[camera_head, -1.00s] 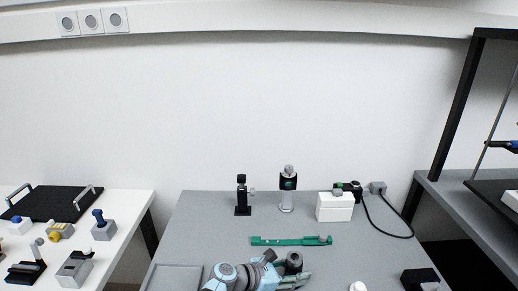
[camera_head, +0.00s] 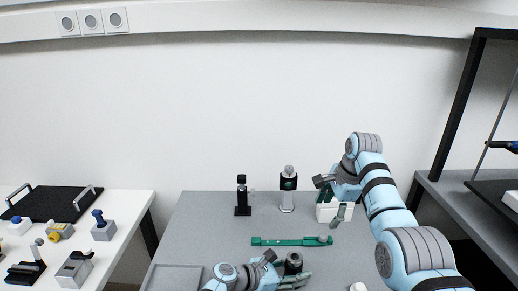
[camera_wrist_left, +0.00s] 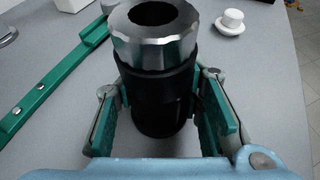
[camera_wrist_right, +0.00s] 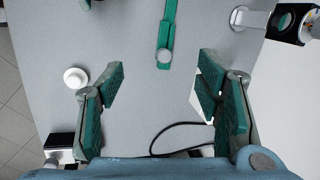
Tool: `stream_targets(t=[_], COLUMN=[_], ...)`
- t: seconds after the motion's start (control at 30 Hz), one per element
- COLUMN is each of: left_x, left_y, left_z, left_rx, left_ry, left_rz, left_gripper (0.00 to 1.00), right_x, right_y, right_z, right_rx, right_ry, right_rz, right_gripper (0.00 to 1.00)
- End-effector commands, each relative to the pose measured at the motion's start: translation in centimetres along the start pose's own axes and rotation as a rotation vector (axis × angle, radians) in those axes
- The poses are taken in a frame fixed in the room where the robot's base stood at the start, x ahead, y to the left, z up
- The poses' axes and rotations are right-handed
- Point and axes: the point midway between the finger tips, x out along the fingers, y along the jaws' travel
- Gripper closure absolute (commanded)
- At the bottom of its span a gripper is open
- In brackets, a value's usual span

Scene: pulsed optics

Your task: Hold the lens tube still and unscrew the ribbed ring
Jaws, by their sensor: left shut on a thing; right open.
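The lens tube (camera_wrist_left: 160,95) is a black cylinder standing upright. A silver ribbed ring (camera_wrist_left: 155,45) sits on its top, around a dark opening. My left gripper (camera_wrist_left: 157,85) is shut on the black body, one green pad on each side, below the ring. In the head view the tube (camera_head: 293,263) stands near the front of the table, partly hidden by my left gripper. My right gripper (camera_head: 331,199) is open and empty. It is raised, well apart from the tube, towards the back right; in its own wrist view only table shows between the fingers (camera_wrist_right: 163,75).
A green rail (camera_head: 285,241) lies behind the tube. A black post (camera_head: 242,197) and a black-and-silver post (camera_head: 288,190) stand at the back. A white box (camera_head: 325,212) is partly hidden behind my right gripper. A white knob (camera_head: 357,287) and a grey tray (camera_head: 172,278) lie at the front.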

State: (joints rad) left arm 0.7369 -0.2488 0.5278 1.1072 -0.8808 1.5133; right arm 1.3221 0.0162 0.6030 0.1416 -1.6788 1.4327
Motion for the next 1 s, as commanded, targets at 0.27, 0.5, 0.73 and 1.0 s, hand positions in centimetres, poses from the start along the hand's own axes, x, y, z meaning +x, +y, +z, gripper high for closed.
stream_targets(t=[0.27, 0.5, 0.73, 1.0], left_x=[0.0, 0.0, 0.0, 0.0], left_y=[-0.1, -0.1, -0.1, -0.1], left_z=[-0.5, -0.5, -0.5, -0.5], left_rx=[-0.004, -0.004, -0.004, -0.004], left_ry=[0.008, 0.008, 0.008, 0.008], left_rz=[0.000, -0.001, -0.001, -0.001], left_gripper=[1.00, 1.00, 1.00, 1.00], right_x=[-3.0, -0.7, 4.1, 7.8], right_y=[4.1, 5.2, 6.6, 7.5], right_z=[8.5, 9.0, 9.2, 9.4], right_rx=[-0.077, -0.081, -0.079, -0.079], right_ry=[-0.066, -0.068, -0.069, -0.067], right_rz=[0.262, 0.280, 0.279, 0.276], right_gripper=[0.41, 0.41, 0.41, 0.41])
